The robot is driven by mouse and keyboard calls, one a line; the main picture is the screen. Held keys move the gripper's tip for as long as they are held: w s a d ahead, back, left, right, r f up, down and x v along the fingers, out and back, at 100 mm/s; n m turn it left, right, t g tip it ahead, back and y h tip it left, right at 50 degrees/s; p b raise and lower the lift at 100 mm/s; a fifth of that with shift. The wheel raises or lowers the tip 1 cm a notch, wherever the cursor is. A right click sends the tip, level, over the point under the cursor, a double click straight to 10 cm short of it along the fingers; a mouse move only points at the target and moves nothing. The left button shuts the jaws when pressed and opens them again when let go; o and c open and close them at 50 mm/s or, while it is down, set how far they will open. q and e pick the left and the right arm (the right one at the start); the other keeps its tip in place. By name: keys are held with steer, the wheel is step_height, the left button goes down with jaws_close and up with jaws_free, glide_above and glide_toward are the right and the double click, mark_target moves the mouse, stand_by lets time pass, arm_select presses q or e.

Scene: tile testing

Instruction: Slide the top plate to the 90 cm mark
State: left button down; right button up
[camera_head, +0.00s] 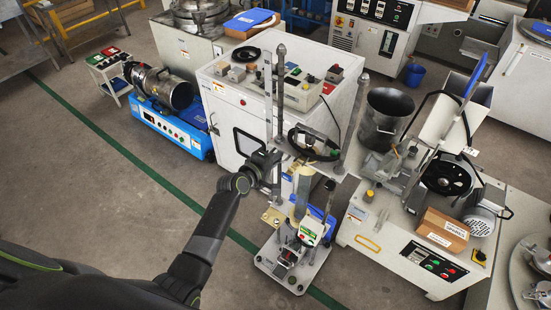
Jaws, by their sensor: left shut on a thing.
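A test stand (280,275) with a light base plate stands on the floor in the middle. Thin metal posts (269,100) rise from it. The top plate (341,168) is a pale plate across the posts, partly hidden by a black looped part (315,143) on it. My left gripper (272,160) is at the plate's left side, beside the left posts, and is shut on what looks like the top plate's left edge; its fingertips are hard to make out. Any scale marks are too small to read. My right gripper does not show.
A white cabinet (225,120) with controls stands close behind the stand. A cream machine (400,265) with a cardboard box (443,229) is close on the right. A blue machine (170,128) is at the back left. Floor is clear at the left.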

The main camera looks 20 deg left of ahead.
arm_select(q)
steer(key=shift+r+p, duration=2.15)
steer(key=shift+r, duration=0.35)
steer(key=shift+r+p, duration=3)
steer(key=shift+p, duration=0.1)
step_height(320, 180, up, 6)
steer(key=p, duration=0.6)
steer(key=c, duration=1.6)
jaws_free()
steer(key=shift+f, duration=0.15)
steer(key=shift+o, duration=0.2)
